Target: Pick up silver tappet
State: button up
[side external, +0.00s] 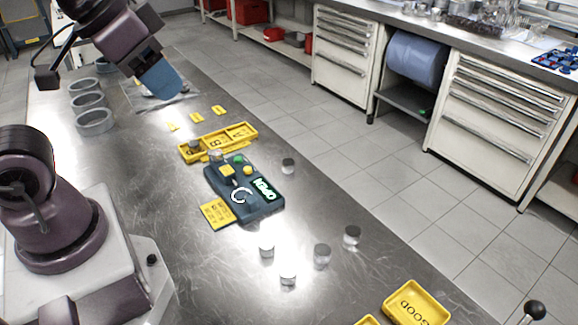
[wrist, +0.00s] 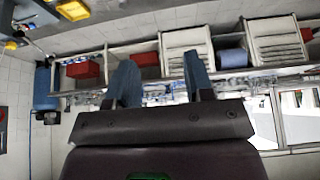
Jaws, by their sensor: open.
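Several small silver tappets stand upright on the steel bench in the side external view. A group sits at the lower middle: one tappet (side external: 267,250), a front one (side external: 288,275), another (side external: 321,256) and a right one (side external: 352,237). A lone tappet (side external: 288,165) stands right of the dark gauge device (side external: 245,190). My gripper (side external: 160,82) is raised at the upper left, well away from the tappets. In the wrist view my gripper (wrist: 162,80) has its two blue fingers wide apart with nothing between them, and no tappet is recognisable there.
A yellow lettered tray (side external: 240,131) lies behind the device and holds a silver piece. A yellow card (side external: 217,213) lies beside the device. A yellow GOOD tray (side external: 416,303) is at the front right. Grey rings (side external: 94,122) stand at left. Clear bench surrounds the tappet group.

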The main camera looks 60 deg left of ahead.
jog(key=shift+o, duration=1)
